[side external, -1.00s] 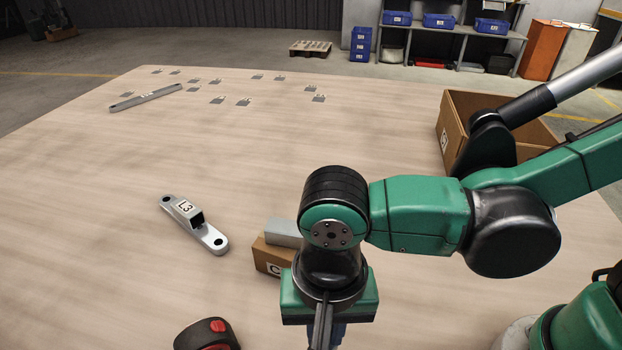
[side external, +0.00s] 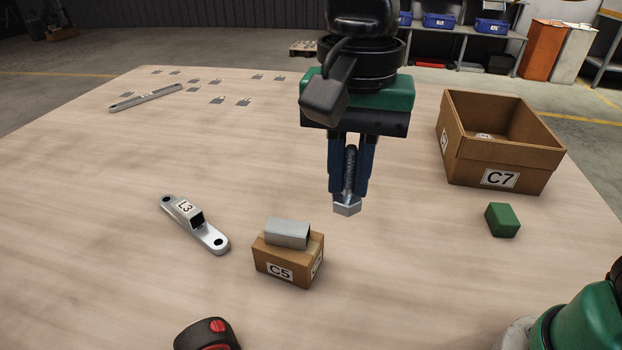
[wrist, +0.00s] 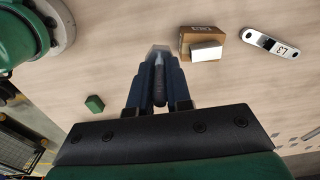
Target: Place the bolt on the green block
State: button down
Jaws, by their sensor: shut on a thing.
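My gripper (side external: 350,165) is shut on a silver bolt (side external: 347,207) and holds it above the table with its hex head down. In the wrist view the bolt (wrist: 159,82) sits between the two blue fingers of my gripper (wrist: 157,85). The green block (side external: 502,220) lies on the table at the right, in front of the C7 box. It also shows in the wrist view (wrist: 94,103), to the left of the fingers. The bolt is apart from the block.
An open cardboard box marked C7 (side external: 500,179) stands behind the green block. A closed box marked C5 (side external: 288,262) carries a grey metal piece (side external: 287,233). A bracket marked L3 (side external: 195,224) lies at left. A black and red device (side external: 207,335) is at the front edge.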

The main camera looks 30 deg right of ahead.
jog(key=w+d+m, duration=0.3)
jog(key=w+d, duration=0.1)
jog(key=d, duration=0.4)
notch_tip(320, 180, up, 2)
jog(key=r+m, duration=0.1)
jog(key=m, duration=1.1)
send_over(505, 213)
notch_tip(505, 213, down, 20)
jog(key=shift+r, duration=0.1)
jog(key=c, duration=0.8)
grip_release()
jog(key=shift+f, duration=0.2)
